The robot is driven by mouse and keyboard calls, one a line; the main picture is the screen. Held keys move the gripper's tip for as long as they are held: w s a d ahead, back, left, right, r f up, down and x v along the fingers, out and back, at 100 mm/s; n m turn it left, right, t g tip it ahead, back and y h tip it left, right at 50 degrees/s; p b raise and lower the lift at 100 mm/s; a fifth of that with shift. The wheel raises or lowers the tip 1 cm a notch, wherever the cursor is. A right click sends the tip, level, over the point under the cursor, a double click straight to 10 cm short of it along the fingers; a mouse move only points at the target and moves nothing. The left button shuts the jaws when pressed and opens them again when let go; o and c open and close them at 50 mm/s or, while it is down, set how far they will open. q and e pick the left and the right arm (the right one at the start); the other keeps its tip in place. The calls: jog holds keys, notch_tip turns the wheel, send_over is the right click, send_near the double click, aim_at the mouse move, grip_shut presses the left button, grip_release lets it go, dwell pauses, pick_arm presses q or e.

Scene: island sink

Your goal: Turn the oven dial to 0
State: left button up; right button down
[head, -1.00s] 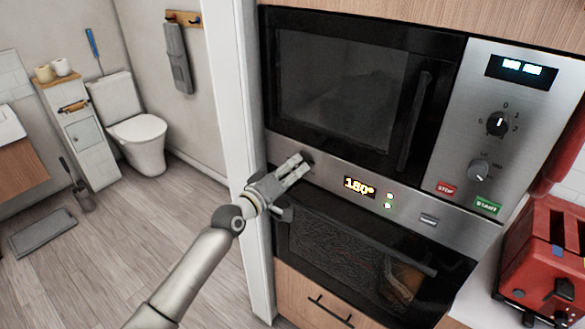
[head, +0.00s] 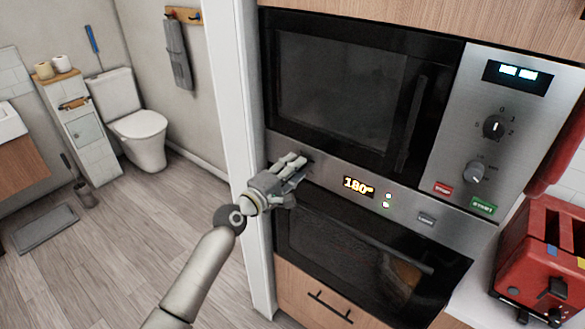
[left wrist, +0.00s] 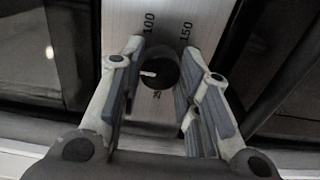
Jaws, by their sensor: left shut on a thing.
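The oven dial (left wrist: 158,71) is a round black knob with a white mark on the silver panel. In the left wrist view its mark points left, with printed 100 and 150 above it and a partly hidden number below. My left gripper (head: 298,162) is shut on the dial, one finger on each side of it. In the head view its fingers mostly cover the dial. The oven display (head: 358,186) reads 180°, with two small lights beside it. The oven door (head: 360,245) is shut, with something brown behind its glass. My right gripper is not in view.
A microwave (head: 340,90) with its own knobs and buttons sits directly above the oven. A red toaster (head: 540,260) stands at the right. A wooden drawer (head: 325,300) lies below. Open floor (head: 130,250) extends left, toward a toilet (head: 138,130).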

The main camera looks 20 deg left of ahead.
pick_arm(q)
jog(key=shift+f, duration=0.1)
dwell(0.3)
jog(key=o, duration=1)
jog(key=shift+o, duration=0.2)
jog(key=v, duration=1.2)
